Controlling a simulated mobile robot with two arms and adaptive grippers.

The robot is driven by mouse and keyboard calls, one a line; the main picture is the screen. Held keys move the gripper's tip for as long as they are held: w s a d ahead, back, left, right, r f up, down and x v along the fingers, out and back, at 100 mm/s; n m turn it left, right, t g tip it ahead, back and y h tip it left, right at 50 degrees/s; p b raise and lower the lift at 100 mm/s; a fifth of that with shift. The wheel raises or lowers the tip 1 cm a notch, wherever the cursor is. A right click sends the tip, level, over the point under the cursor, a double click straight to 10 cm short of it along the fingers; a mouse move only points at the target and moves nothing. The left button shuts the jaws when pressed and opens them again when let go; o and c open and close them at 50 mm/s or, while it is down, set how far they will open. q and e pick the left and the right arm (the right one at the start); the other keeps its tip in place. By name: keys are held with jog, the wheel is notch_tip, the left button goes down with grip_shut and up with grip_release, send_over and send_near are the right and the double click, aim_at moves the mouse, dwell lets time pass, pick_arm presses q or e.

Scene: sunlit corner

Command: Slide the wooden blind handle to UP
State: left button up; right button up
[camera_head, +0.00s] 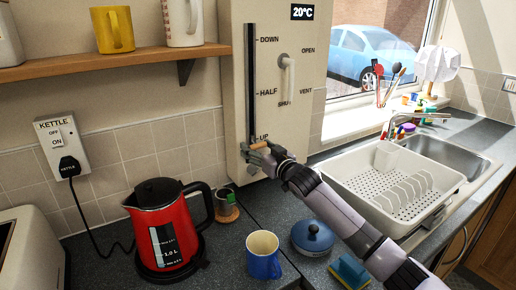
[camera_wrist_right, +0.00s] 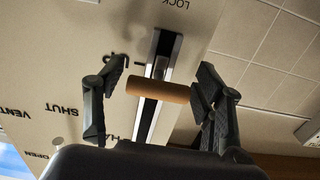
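The wooden blind handle (camera_head: 258,144) is a short tan-brown bar at the lower end of the black vertical slot (camera_head: 251,80) in the cream wall panel, close to the UP label (camera_head: 263,136). My right gripper (camera_head: 262,157) is right at the handle, partly covering that area. In the right wrist view the handle (camera_wrist_right: 158,91) lies crosswise between my two spread fingers (camera_wrist_right: 160,90). There is a gap to the left finger; the right finger overlaps the handle's right end, and I cannot tell if it touches. My left gripper is not in view.
A white lever (camera_head: 288,78) with OPEN, VENT and SHUT labels is right of the slot. Below are a red kettle (camera_head: 165,228), a blue mug (camera_head: 263,257), a lidded blue pot (camera_head: 312,237) and a dish rack (camera_head: 350,186). A wooden shelf (camera_head: 120,62) is at upper left.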

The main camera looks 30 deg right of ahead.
jog(key=shift+o, duration=0.5)
jog(key=shift+s+r, duration=0.1)
jog(key=shift+s, duration=0.05)
jog(key=s, duration=1.1)
jog(key=shift+s+d, duration=0.4)
jog(key=shift+d, duration=0.05)
jog(key=shift+r, duration=0.1)
